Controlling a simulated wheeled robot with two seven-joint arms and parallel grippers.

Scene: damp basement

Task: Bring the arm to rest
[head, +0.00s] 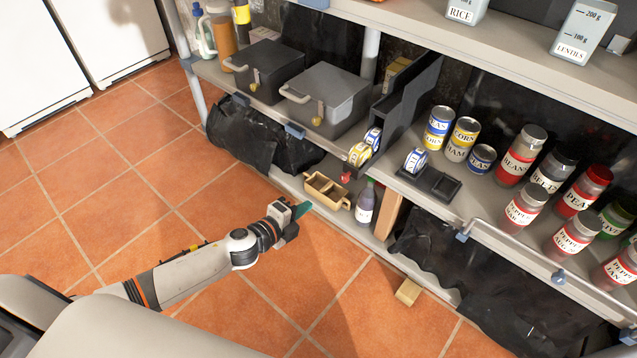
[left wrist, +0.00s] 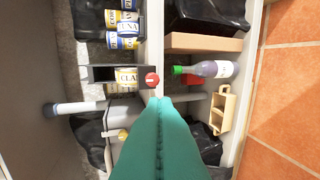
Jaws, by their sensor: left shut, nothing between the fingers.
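My left arm reaches in from the lower left in the head view, over the tiled floor. Its gripper (head: 301,209) is shut and empty, with green fingers pointing toward the lower shelf. In the left wrist view the green fingers (left wrist: 160,103) are closed together and fill the lower middle. A small tan divided caddy (head: 327,190) sits just beyond the fingertips on the low shelf, apart from them as far as I can tell. It also shows in the left wrist view (left wrist: 221,109). My right gripper is not in view.
A dark bottle (head: 365,202) stands beside the caddy. The shelf unit above holds cans (head: 439,127), jars (head: 521,155) and two grey lidded boxes (head: 323,101). A metal rail (head: 530,253) runs along its right edge. A tan block (head: 408,292) lies by the floor edge. Open floor (head: 110,190) lies left.

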